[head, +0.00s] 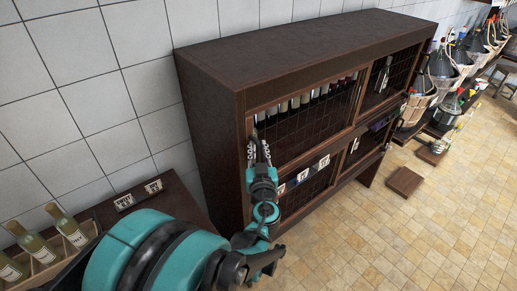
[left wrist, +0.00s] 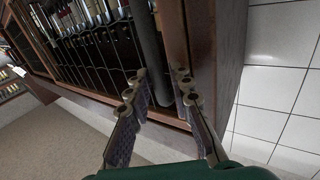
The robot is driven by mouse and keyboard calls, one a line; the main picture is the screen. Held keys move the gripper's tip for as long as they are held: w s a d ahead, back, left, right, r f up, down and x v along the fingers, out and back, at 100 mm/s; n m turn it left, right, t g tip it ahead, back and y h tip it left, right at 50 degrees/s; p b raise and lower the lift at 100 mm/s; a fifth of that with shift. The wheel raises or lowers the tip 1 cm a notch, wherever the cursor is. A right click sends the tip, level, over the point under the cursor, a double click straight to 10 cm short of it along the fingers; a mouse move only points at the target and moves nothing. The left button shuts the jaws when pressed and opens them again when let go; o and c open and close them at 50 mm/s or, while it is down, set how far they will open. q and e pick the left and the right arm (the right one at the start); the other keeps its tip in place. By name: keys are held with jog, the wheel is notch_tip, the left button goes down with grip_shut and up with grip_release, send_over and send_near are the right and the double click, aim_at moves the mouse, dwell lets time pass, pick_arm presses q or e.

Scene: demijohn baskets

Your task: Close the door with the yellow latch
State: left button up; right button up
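A dark wooden cabinet (head: 208,120) stands against the tiled wall in the head view. Its upper left mesh door (head: 308,118) has bottles behind it, and an upper right mesh door (head: 392,78) is beside it. I cannot make out a yellow latch in either view. My left gripper (head: 258,147) is at the left front edge of the cabinet, by the upper left door. In the left wrist view its fingers (left wrist: 160,80) are apart, with a dark rounded upright bar (left wrist: 148,50) beyond and between their tips. I cannot tell whether they touch it. My right gripper is not seen.
A low dark table with a wooden crate of wine bottles (head: 62,228) and small price signs (head: 153,187) is at the lower left. Basketed demijohns (head: 441,68) stand at the far right.

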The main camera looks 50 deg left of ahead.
pick_arm(q)
jog(key=v, duration=0.7)
jog(key=shift+s+d, duration=0.2)
dwell(0.4)
jog(key=w+d+f+m+g+h+b, duration=0.25)
jog(key=d+f+m+h+b, duration=0.5)
jog(key=f, duration=0.75)
pick_arm(e)
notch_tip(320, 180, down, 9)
jog(key=b, duration=0.1)
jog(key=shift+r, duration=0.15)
pick_arm(q)
jog(key=s+d+f+m+g+h, duration=0.1)
jog(key=s+d+f+m+h, duration=0.2)
jog(key=d, duration=1.3)
jog(key=h, duration=0.3)
jog(key=shift+d+h, duration=0.35)
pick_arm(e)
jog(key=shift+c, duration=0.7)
